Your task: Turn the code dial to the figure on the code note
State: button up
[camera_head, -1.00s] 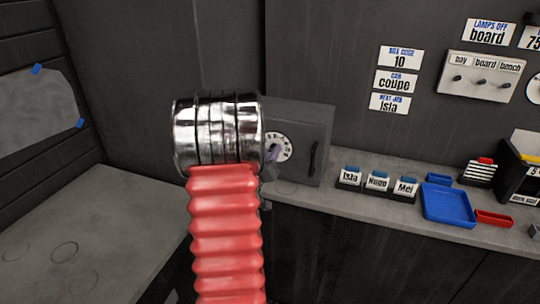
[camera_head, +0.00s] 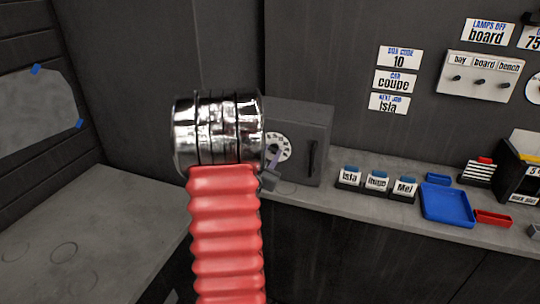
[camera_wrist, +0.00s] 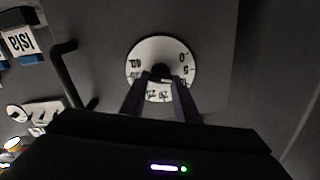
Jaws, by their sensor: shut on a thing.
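The code dial (camera_head: 284,142) is a white disc with dark figures on the front of a dark grey box (camera_head: 318,127). It also shows in the wrist view (camera_wrist: 139,55), with its figures upside down. My gripper (camera_wrist: 160,74) is shut on the dial's dark knob at the disc's centre; its fingers cover part of the disc's lower half there. In the head view my arm hides the box's left part and most of the gripper. I cannot tell which figure the dial points to. The code note (camera_head: 400,58) on the wall reads "BOX CODE 10".
A dark handle (camera_head: 312,158) stands out right of the dial. Name cards (camera_head: 349,176), a blue tray (camera_head: 447,204) and a red tray (camera_head: 493,217) sit on the counter. A switch panel (camera_head: 482,77) hangs at upper right.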

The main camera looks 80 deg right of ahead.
jog(key=shift+m, duration=1.3)
jog(key=o, duration=1)
jog(key=shift+o, duration=0.2)
jog(key=w+a, duration=0.1)
jog(key=a, duration=1.2)
jog(key=shift+w+a, duration=0.15)
jog(key=shift+a, duration=0.2)
jog(key=shift+f, duration=0.1)
